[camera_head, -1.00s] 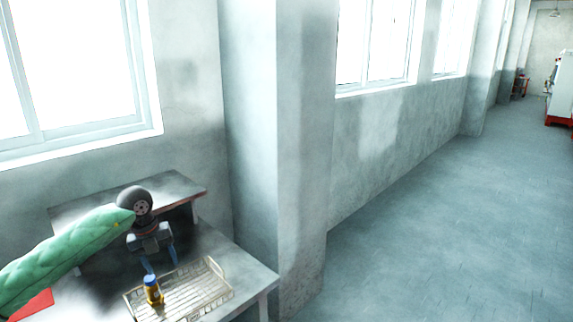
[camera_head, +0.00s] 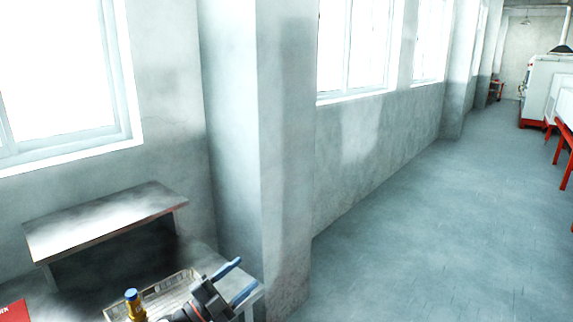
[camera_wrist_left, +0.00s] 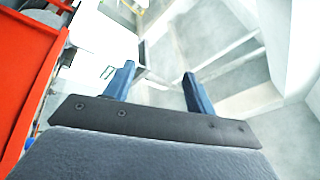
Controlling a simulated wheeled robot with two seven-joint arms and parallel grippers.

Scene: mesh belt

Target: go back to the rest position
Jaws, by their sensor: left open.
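My left gripper (camera_head: 234,281) is at the bottom of the head view, over the right end of the tray and near the table's right corner. Its two blue fingers are spread apart with nothing between them. In the left wrist view the open fingers (camera_wrist_left: 158,85) also show empty, with pale wall and window shapes beyond. My right gripper is not in view.
A wire-like tray (camera_head: 170,290) sits on the table, partly hidden by my gripper. A bottle with a blue cap (camera_head: 134,304) stands at its left end. A raised grey shelf (camera_head: 105,222) is behind. A wall pillar stands close right; open floor (camera_head: 420,240) lies beyond.

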